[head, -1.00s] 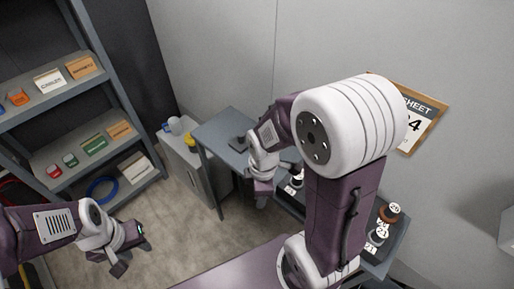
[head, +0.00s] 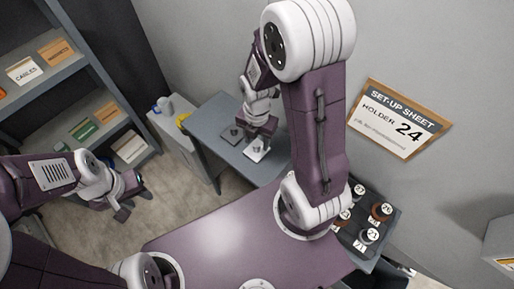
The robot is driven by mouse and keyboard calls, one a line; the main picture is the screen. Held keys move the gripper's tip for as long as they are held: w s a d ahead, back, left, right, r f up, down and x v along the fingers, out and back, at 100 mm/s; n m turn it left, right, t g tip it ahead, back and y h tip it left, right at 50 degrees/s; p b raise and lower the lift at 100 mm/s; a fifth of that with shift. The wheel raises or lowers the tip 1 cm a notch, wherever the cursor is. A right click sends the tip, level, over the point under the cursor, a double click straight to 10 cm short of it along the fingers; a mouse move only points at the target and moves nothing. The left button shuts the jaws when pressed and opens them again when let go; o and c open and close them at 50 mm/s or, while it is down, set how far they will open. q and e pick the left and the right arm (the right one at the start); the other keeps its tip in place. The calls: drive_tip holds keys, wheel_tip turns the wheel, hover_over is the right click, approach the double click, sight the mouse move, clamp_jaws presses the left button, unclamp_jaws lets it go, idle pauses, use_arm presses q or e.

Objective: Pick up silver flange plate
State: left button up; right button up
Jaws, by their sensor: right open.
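A silver plate with a raised centre, which looks like the flange plate (head: 257,154), lies on the grey-blue table by the wall. A darker grey plate (head: 231,134) lies to its left. My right gripper (head: 262,136) is open, just above and beside the silver plate and partly in front of it. I cannot tell whether the fingers touch the plate. My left gripper (head: 134,205) is open and empty over the floor at the left, away from the table.
The table (head: 212,112) has bare surface around the plates. At the right, a dark tray (head: 388,233) holds several numbered round pieces. A set-up sheet (head: 399,120) reading "HOLDER 24" hangs on the wall. A shelf unit (head: 110,85) and a pale cabinet (head: 178,140) stand left.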

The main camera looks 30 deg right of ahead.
sight(257, 145)
drive_tip(key=shift+f, duration=0.4)
drive_tip(key=shift+w+d+f, duration=0.25)
drive_tip(key=shift+w+f, duration=0.2)
drive_tip(key=shift+w+d+f, duration=0.2)
drive_tip(key=shift+w+f, duration=0.25)
wheel_tip(257, 145, down, 4)
drive_tip(key=shift+r, duration=0.15)
drive_tip(key=shift+s+a, duration=0.1)
drive_tip(key=shift+a, duration=0.05)
drive_tip(key=shift+w+f, duration=0.2)
drive_tip(key=shift+w, duration=0.05)
drive_tip(key=c, duration=0.9)
use_arm(q)
drive_tip(key=shift+w+d+f, duration=0.1)
drive_tip(key=shift+w+d, duration=0.2)
drive_tip(key=shift+w, duration=0.35)
use_arm(e)
drive_tip(key=shift+s+r, duration=0.1)
drive_tip(key=shift+s, duration=0.05)
clamp_jaws()
